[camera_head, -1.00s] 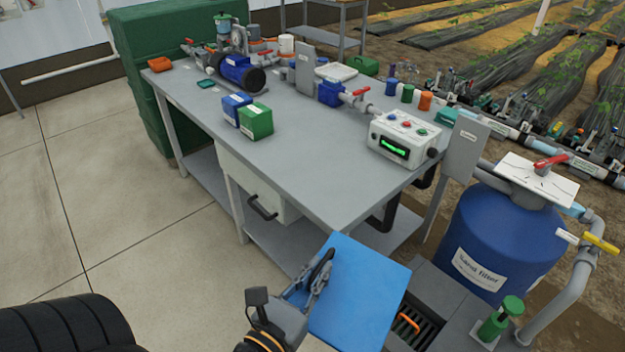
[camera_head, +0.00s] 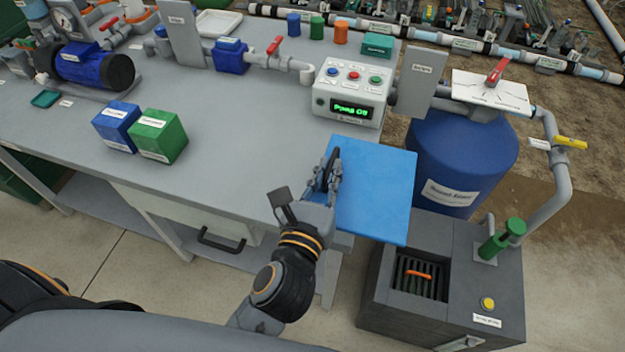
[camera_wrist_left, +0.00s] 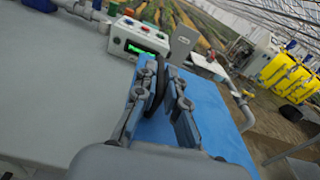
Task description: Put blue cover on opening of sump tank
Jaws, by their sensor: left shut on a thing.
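The blue cover (camera_head: 378,195) is a flat square panel held in the air by my left gripper (camera_head: 333,172). The gripper is shut on the cover's dark handle. The cover also fills the middle of the left wrist view (camera_wrist_left: 210,110), with the fingers (camera_wrist_left: 160,95) around the handle. The sump tank (camera_head: 438,315) is a dark grey box on the floor at the lower right. Its opening (camera_head: 420,275) shows a dark grating with an orange handle (camera_head: 418,274). The cover is above and to the left of the opening, apart from it. My right gripper is not in view.
A blue filter tank (camera_head: 455,165) stands behind the sump tank. A green valve (camera_head: 503,238) and a yellow button (camera_head: 487,303) sit on the sump tank's top. The grey workbench (camera_head: 240,120) carries a control box (camera_head: 350,92) just behind the cover.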

